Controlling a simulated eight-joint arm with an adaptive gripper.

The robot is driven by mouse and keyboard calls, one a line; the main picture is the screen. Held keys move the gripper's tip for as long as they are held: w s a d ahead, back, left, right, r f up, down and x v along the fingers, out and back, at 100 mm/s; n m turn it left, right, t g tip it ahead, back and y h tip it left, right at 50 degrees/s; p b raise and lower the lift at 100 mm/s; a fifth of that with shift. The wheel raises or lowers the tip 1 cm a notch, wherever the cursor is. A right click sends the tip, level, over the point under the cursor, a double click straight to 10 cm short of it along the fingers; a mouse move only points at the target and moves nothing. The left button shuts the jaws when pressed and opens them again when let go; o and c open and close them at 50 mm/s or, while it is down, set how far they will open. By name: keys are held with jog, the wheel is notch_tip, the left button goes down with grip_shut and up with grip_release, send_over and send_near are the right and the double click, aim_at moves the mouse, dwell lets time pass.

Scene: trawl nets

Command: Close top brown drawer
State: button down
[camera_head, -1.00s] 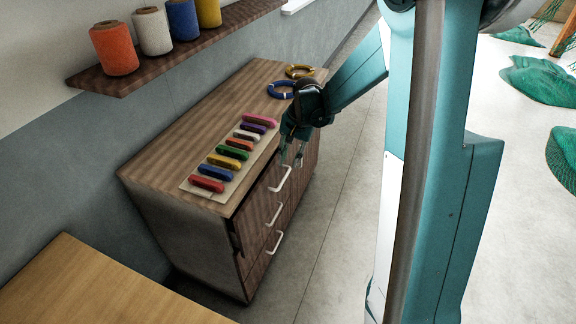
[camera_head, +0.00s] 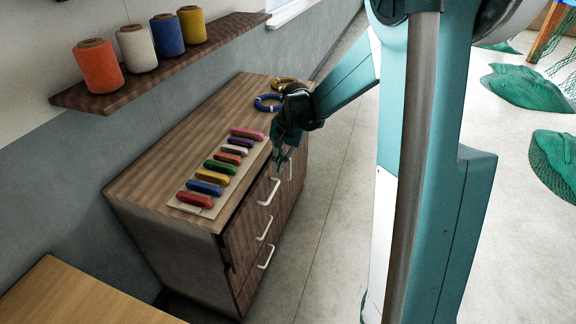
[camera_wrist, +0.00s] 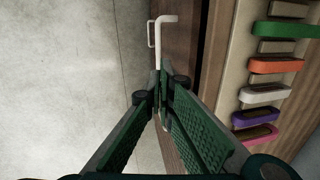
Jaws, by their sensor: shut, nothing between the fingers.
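The brown drawer cabinet (camera_head: 165,246) stands against the wall. Its top drawer (camera_head: 242,228) has a white handle (camera_head: 270,192). In the wrist view a dark gap shows between the top drawer front (camera_wrist: 182,40) and the cabinet top, so the drawer stands slightly out. My gripper (camera_head: 281,164) is by the front edge of the cabinet top, just above and beyond the handle in the head view. In the wrist view my gripper (camera_wrist: 160,88) is shut and empty, its tips close to the near end of the white handle (camera_wrist: 159,42). Whether they touch it is unclear.
Coloured bars (camera_head: 220,167) lie in a row on a board on the cabinet top. A blue ring (camera_head: 268,103) and a yellow ring (camera_head: 284,82) lie behind. Spools stand on a wall shelf (camera_head: 205,45). The floor (camera_head: 325,230) before the drawers is clear.

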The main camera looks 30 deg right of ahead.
jog(key=w+d+f+m+t+y, duration=0.1)
jog(key=w+d+f+m, duration=0.3)
jog(key=d+m, duration=0.2)
jog(key=w+d+f+m+t+y, duration=0.2)
jog(key=w+d+f+m, duration=0.2)
jog(key=d, duration=0.6)
jog(key=w+d+f+m+t+y, duration=0.1)
jog(key=w+d+f+m, duration=0.3)
jog(key=d+m, duration=0.3)
jog(key=shift+d+f+m+t+y, duration=0.3)
jog(key=shift+d+f+t, duration=0.1)
jog(key=shift+d+f, duration=0.35)
jog(key=shift+w, duration=0.1)
jog(key=shift+a+f, duration=0.1)
jog(key=b, duration=0.3)
send_near(286, 168)
jog(key=shift+d+x, duration=0.2)
jog(key=shift+x, duration=1.9)
jog(key=shift+w+f, duration=0.1)
